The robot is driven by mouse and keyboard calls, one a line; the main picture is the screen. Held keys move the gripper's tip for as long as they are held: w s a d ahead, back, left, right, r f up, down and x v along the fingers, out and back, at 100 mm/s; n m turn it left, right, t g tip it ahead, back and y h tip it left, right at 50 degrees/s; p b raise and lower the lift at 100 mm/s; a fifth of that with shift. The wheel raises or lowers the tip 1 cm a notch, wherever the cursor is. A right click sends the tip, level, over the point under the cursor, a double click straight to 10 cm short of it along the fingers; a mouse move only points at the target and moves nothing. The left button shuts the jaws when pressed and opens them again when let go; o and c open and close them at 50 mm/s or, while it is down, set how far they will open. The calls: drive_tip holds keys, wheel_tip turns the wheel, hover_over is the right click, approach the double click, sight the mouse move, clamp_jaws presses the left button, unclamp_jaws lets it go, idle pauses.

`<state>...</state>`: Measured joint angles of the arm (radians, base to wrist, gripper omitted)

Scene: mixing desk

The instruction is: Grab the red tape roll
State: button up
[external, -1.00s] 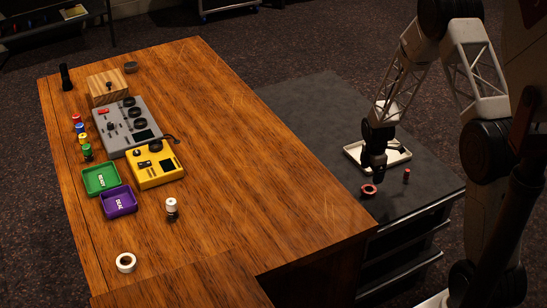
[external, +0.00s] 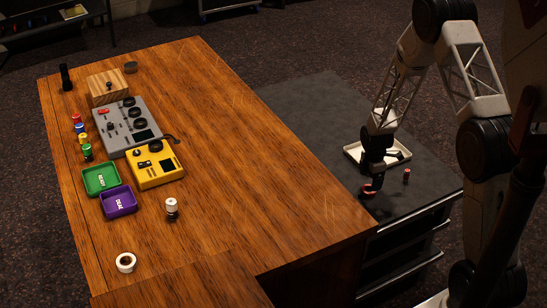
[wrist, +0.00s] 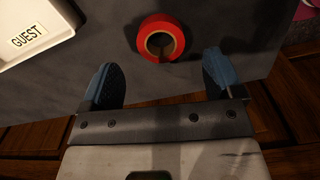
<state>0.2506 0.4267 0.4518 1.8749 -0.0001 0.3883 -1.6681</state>
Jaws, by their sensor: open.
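The red tape roll (wrist: 162,38) lies flat on the dark grey cabinet top, its hole facing up. In the wrist view it is just beyond my fingertips, centred a little left of the right finger.
A white tray (wrist: 65,22) labelled GUEST sits beside the roll. The wooden desk (external: 250,150) to the left holds mixers, a green tray, a purple tray and a white roll (external: 117,262).

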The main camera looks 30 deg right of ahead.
sight(369, 187)
drive_tip(key=shift+f, duration=2.3)
drive_tip(key=c, duration=1)
drive_tip(key=shift+r, duration=0.1)
drive_tip(key=shift+r, duration=0.7)
drive_tip(key=shift+s+a+r, duration=0.1)
drive_tip(key=shift+s+r, duration=0.15)
drive_tip(key=shift+r, duration=0.25)
drive_tip(key=shift+s+a+r, duration=0.1)
drive_tip(key=shift+s+r, duration=0.15)
drive_tip(key=shift+r, duration=0.25)
drive_tip(key=s+a, duration=0.1)
drive_tip(key=s, duration=0.4)
drive_tip(key=s+a+r, duration=0.1)
drive_tip(key=s, duration=0.3)
drive_tip(key=s+a, duration=0.1)
drive_tip(key=s, duration=0.4)
drive_tip(key=shift+s+a+r, duration=0.2)
drive_tip(key=shift+s+a, duration=0.1)
drive_tip(key=shift+s, duration=0.05)
